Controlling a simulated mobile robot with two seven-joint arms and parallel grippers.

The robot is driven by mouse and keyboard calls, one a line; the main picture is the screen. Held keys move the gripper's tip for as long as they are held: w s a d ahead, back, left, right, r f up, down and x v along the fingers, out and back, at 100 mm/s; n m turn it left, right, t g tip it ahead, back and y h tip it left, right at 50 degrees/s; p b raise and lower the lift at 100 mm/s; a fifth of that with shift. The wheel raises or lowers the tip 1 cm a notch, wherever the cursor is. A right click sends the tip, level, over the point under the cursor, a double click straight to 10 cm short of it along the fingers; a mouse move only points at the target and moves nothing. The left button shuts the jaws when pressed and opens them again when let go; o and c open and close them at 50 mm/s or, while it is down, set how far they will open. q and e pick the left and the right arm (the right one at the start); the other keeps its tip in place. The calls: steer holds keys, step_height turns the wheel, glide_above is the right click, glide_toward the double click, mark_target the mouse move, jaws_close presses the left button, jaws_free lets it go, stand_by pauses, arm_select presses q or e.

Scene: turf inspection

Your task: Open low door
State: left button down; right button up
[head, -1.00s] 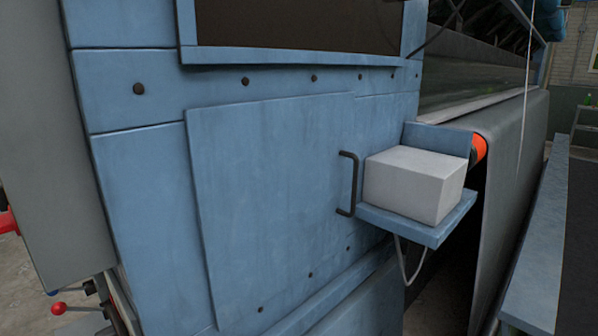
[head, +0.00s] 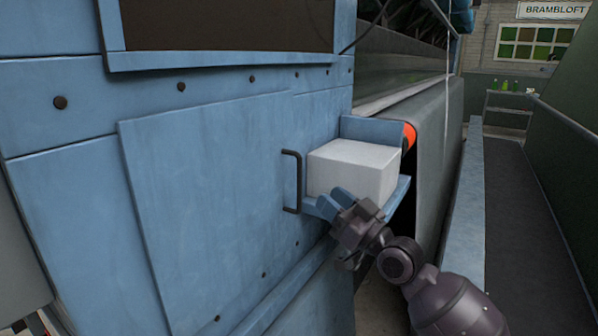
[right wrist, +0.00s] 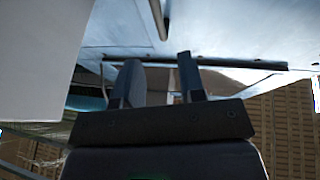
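The low door (head: 215,190) is a flat blue panel on the side of the blue machine, and it looks closed. Its black bar handle (head: 291,181) stands upright near the door's right edge. My right gripper (head: 331,203) is in front of the small shelf, to the right of the handle and apart from it. In the right wrist view its two fingers (right wrist: 159,78) are spread with nothing between them. A dark bar, apparently the handle (right wrist: 160,18), shows at the top there, beyond the fingers. My left gripper is not in view.
A white box (head: 352,170) sits on a blue shelf (head: 403,189) right of the handle, close to my right gripper; its side (right wrist: 40,60) fills the wrist view's left. A dark walkway (head: 505,220) runs along the right.

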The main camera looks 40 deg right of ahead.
steer(key=p+x, duration=0.1)
steer(key=x, duration=0.9)
steer(key=shift+w+f, duration=0.1)
steer(key=shift+f, duration=0.05)
jaws_close()
